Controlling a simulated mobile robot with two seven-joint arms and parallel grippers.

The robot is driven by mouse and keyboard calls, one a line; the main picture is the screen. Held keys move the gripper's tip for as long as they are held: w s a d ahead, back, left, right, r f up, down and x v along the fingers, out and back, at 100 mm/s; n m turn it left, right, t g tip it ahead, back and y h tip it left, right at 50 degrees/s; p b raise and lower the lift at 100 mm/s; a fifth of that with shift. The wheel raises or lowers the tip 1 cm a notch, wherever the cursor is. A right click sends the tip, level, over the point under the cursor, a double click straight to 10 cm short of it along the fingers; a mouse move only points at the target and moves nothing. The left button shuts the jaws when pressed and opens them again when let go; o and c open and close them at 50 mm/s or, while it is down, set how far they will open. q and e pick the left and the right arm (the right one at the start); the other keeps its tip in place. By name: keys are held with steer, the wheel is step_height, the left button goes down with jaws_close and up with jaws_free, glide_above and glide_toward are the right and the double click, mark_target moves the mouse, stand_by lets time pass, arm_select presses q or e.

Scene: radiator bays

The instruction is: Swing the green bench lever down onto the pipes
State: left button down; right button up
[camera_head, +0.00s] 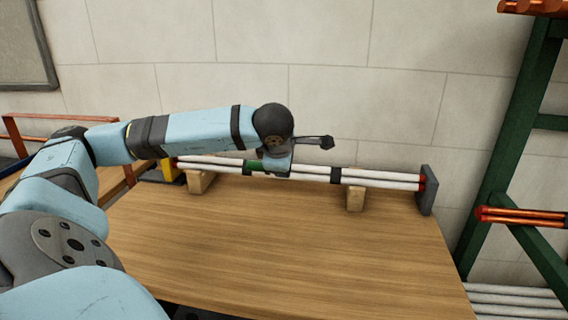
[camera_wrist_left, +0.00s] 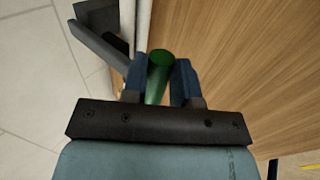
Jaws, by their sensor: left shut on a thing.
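The green lever handle (camera_wrist_left: 158,72) stands between the two blue fingers of my left gripper (camera_wrist_left: 157,84) in the left wrist view, and the gripper is shut on it. In the head view a short piece of the green handle (camera_head: 255,166) shows just left of my left gripper (camera_head: 277,163), in front of the pipes. The white pipes (camera_head: 310,173) lie side by side along the back of the bench, with red ends at the right. My gripper hides part of them. I cannot tell whether the lever touches the pipes. My right gripper is not in view.
Wooden blocks (camera_head: 355,199) support the pipes above the wooden bench (camera_head: 290,240). A dark end plate (camera_head: 427,190) stands at their right end, a yellow part (camera_head: 169,170) near the left. The bench front is clear. A green rack (camera_head: 510,130) holding copper pipes stands right.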

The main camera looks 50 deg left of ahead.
arm_select(q)
steer(key=shift+s+d+f+b, duration=0.2)
steer(key=shift+f+b, duration=0.3)
steer(key=shift+f, duration=0.25)
steer(key=shift+s+d+f+b, duration=0.1)
steer(key=shift+d+f+b, duration=0.1)
steer(key=shift+f+b, duration=0.4)
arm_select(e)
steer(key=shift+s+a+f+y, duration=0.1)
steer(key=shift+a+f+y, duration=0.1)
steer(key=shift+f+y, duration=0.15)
arm_select(q)
steer(key=shift+f, duration=0.15)
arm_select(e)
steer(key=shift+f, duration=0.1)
arm_select(q)
steer(key=c, duration=1.1)
jaws_free()
steer(key=shift+o, duration=1)
steer(key=shift+a+f, duration=0.1)
steer(key=shift+w, duration=0.1)
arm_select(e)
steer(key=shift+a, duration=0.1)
arm_select(q)
steer(key=shift+a+r, duration=0.2)
steer(key=shift+r, duration=0.1)
